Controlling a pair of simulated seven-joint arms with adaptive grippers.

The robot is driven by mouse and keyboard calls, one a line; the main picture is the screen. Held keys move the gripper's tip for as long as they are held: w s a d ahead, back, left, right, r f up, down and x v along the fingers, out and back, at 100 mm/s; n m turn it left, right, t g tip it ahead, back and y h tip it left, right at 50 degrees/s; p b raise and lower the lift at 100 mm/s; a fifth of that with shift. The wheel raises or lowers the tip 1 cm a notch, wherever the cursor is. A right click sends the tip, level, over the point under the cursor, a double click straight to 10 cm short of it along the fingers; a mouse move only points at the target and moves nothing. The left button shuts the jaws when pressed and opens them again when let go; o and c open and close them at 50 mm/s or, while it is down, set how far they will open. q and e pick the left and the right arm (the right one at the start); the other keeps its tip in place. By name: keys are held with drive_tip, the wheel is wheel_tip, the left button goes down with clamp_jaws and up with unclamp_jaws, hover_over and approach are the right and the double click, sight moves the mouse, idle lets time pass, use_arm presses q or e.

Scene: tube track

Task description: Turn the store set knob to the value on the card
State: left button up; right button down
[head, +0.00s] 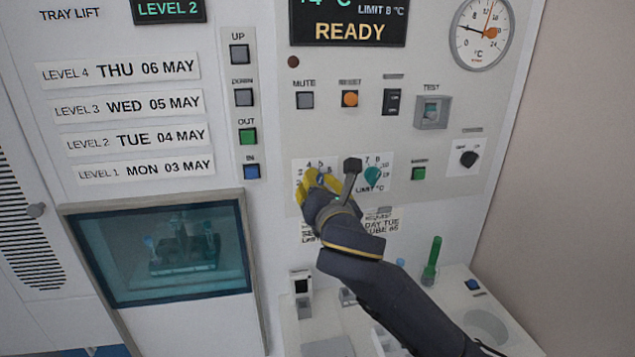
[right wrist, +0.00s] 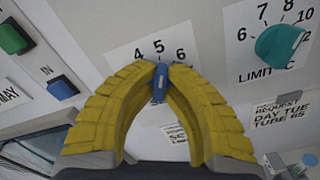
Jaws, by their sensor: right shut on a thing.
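The blue store set knob (right wrist: 160,84) sits on a white dial whose visible numbers include 4, 5 and 6. My right gripper (right wrist: 160,72) is shut on the knob, with a yellow finger on each side. The knob's upper end lies just under the 5. In the head view my right gripper (head: 322,178) covers most of this dial. A card (head: 311,230) below the dial is mostly hidden by my gripper; it also shows in part in the right wrist view (right wrist: 177,133), unreadable. My left gripper is not in view.
The teal limit knob (head: 373,176) is close to the right of my gripper. A request card (head: 382,223) reads DAY TUE, with a tube line. Push buttons, a test switch (head: 432,112) and a black knob (head: 468,158) surround the dial. A green tube (head: 432,260) stands lower right.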

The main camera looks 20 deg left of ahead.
drive_tip(key=m, duration=0.6)
drive_tip(key=shift+w+d+r, duration=0.1)
drive_tip(key=shift+d+r, duration=0.05)
drive_tip(key=shift+m, duration=0.4)
drive_tip(key=c, duration=1.5)
unclamp_jaws()
drive_tip(key=shift+o, duration=0.2)
drive_tip(key=shift+f, duration=0.2)
drive_tip(key=v, duration=1.2)
